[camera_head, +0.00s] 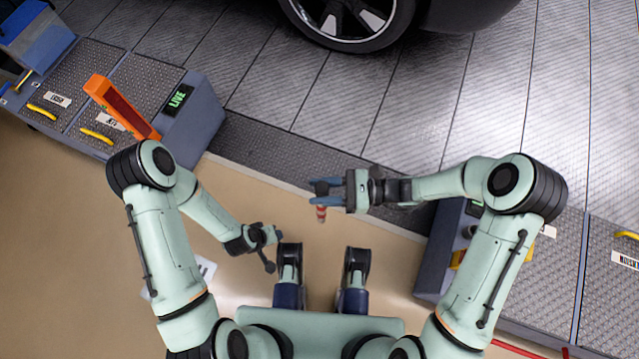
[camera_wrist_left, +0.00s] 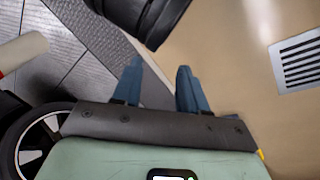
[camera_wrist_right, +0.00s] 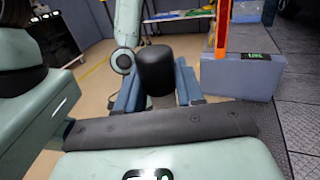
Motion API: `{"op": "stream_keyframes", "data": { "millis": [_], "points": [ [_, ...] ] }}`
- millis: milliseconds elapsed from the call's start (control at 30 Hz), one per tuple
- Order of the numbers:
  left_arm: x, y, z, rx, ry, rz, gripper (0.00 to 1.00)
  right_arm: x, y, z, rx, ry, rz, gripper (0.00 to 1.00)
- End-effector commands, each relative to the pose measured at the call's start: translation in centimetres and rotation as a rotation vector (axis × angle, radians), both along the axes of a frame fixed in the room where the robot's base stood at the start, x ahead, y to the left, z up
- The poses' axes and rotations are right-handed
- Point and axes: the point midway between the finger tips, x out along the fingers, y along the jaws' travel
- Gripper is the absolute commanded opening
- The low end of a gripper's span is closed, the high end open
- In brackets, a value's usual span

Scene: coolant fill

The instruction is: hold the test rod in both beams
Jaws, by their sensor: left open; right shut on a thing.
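My right gripper (camera_head: 328,190) is shut on the test rod (camera_head: 321,213), over the beige floor at the middle of the head view. The rod's short reddish banded part shows below the fingers. In the right wrist view its dark round end (camera_wrist_right: 156,68) stands between the two blue fingers. My left gripper (camera_head: 270,240) is open and empty, lower and to the left of the rod. An orange upright frame (camera_head: 122,107) stands on the left bench, well away from both grippers; it also shows in the right wrist view (camera_wrist_right: 221,28). No beams can be made out.
Another bench (camera_head: 560,270) is at right. A car wheel (camera_head: 350,20) is at the top. The floor between the benches is clear.

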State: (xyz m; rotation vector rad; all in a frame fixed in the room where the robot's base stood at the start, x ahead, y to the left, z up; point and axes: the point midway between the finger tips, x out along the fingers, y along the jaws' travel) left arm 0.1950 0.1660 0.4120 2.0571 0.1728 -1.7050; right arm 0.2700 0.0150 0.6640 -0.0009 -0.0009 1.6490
Motion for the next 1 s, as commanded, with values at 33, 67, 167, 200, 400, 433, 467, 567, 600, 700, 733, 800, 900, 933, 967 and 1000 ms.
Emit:
{"op": "stream_keyframes", "data": {
  "millis": [33,67,167,200,400,433,467,567,600,700,733,800,900,933,967,1000],
  "points": [
    [0.2,0.1,-0.2,0.003,-0.004,0.002,0.43,0.3,-0.1,-0.1,0.000,-0.002,0.000,0.00],
    [0.3,0.2,-0.3,0.004,-0.007,0.003,0.43,0.5,-0.1,-0.1,0.000,-0.001,0.000,0.00],
    [0.7,0.4,-0.6,0.009,-0.017,0.007,0.43,1.1,-0.3,-0.1,0.000,-0.002,0.000,0.00],
    [0.8,0.4,-0.7,0.011,-0.021,0.009,0.43,1.3,-0.4,-0.1,0.000,-0.001,0.000,0.00],
    [1.7,0.9,-1.1,0.022,-0.043,0.018,0.43,2.4,-0.8,-0.1,-0.001,-0.001,0.000,0.00],
    [1.8,1.0,-1.2,0.024,-0.046,0.019,0.43,2.6,-0.8,-0.1,-0.001,-0.001,0.000,0.00],
    [1.7,1.0,-1.4,0.024,-0.042,0.019,0.43,2.8,-0.9,-0.1,-0.001,-0.001,0.000,0.00],
    [1.2,1.1,-1.9,0.023,-0.026,0.020,0.43,3.4,-1.1,-0.1,0.000,-0.001,0.000,0.00],
    [1.1,1.1,-2.1,0.024,-0.021,0.020,0.43,3.6,-1.1,-0.1,0.000,-0.002,0.000,0.00],
    [0.8,1.2,-2.5,0.024,-0.009,0.021,0.43,4.0,-1.3,-0.1,0.000,-0.001,0.000,0.00],
    [0.7,1.2,-2.6,0.024,-0.007,0.022,0.43,4.1,-1.3,-0.1,0.000,-0.001,0.000,0.00],
    [0.5,1.3,-2.8,0.024,-0.002,0.023,0.43,4.4,-1.4,-0.1,0.000,-0.001,0.000,0.00],
    [0.4,1.3,-2.9,0.025,0.003,0.023,0.43,4.6,-1.5,0.0,0.000,0.000,0.000,0.00],
    [0.4,1.4,-3.0,0.025,0.004,0.024,0.43,4.6,-1.5,0.0,0.000,0.000,0.000,0.00],
    [0.3,1.4,-3.0,0.025,0.006,0.024,0.43,4.7,-1.5,0.0,0.000,0.000,0.000,0.00],
    [0.3,1.4,-3.0,0.025,0.006,0.024,0.43,4.7,-1.5,0.0,0.000,0.000,0.000,0.00]
  ]
}}
